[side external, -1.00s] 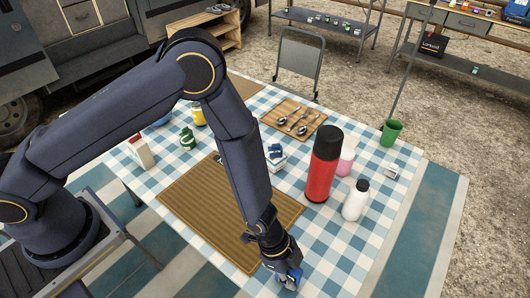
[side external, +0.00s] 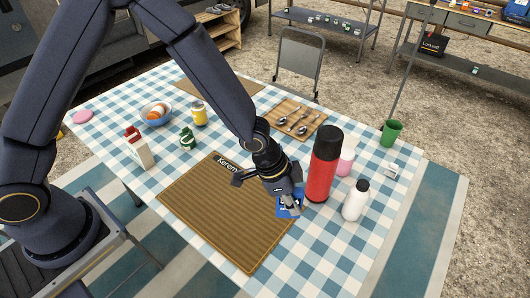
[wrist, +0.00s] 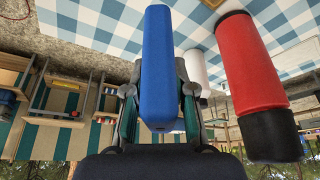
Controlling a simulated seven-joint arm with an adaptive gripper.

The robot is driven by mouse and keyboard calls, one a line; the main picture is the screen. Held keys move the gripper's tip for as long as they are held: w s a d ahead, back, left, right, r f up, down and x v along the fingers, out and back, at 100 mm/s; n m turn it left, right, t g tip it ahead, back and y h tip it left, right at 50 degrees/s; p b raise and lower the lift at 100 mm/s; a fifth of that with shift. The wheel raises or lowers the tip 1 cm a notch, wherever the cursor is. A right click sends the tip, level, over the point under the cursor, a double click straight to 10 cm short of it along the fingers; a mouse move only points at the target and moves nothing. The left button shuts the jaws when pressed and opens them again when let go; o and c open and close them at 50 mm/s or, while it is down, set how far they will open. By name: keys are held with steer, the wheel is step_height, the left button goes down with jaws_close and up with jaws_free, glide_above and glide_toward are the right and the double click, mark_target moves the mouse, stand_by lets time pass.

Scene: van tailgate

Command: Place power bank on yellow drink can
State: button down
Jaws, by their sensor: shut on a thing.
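My gripper (side external: 291,203) is shut on a blue power bank (side external: 285,207), above the table near the right edge of the brown mat. In the wrist view the power bank (wrist: 157,65) stands out between the two fingers of my gripper (wrist: 159,100). The yellow drink can (side external: 199,114) stands upright on the table, at the back left of the mat and well away from my gripper. The can is not seen in the wrist view.
A red flask with a black lid (side external: 323,165) stands close to the right of my gripper, with a white bottle (side external: 355,201) beyond it. A green object (side external: 187,139), a bowl (side external: 155,113) and a carton (side external: 139,149) surround the can's left side. The brown mat (side external: 220,210) is bare.

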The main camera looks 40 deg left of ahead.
steer(key=w+a+r+n+t+y, duration=0.1)
steer(key=w+a+r+n, duration=0.2)
steer(key=a, duration=0.4)
steer(key=w+a+r+n+y, duration=0.1)
steer(key=w+a+n, duration=0.1)
steer(key=w+a, duration=0.45)
steer(key=w+a+r+n+t+y, duration=0.1)
steer(key=w+a+r+n, duration=0.15)
steer(key=a, duration=0.65)
steer(key=s+a+r+n+y, duration=0.15)
steer(key=a+n, duration=0.25)
steer(key=a, duration=1)
steer(key=s+a+r+n+y, duration=0.1)
steer(key=s+a+r+n, duration=0.2)
steer(key=a, duration=1.2)
steer(key=n, duration=0.1)
glide_above(198, 102)
step_height(198, 102, down, 10)
steer(key=shift+d+r, duration=0.1)
steer(key=shift+d, duration=0.05)
steer(key=shift+f, duration=1.6)
steer(key=shift+f, duration=0.15)
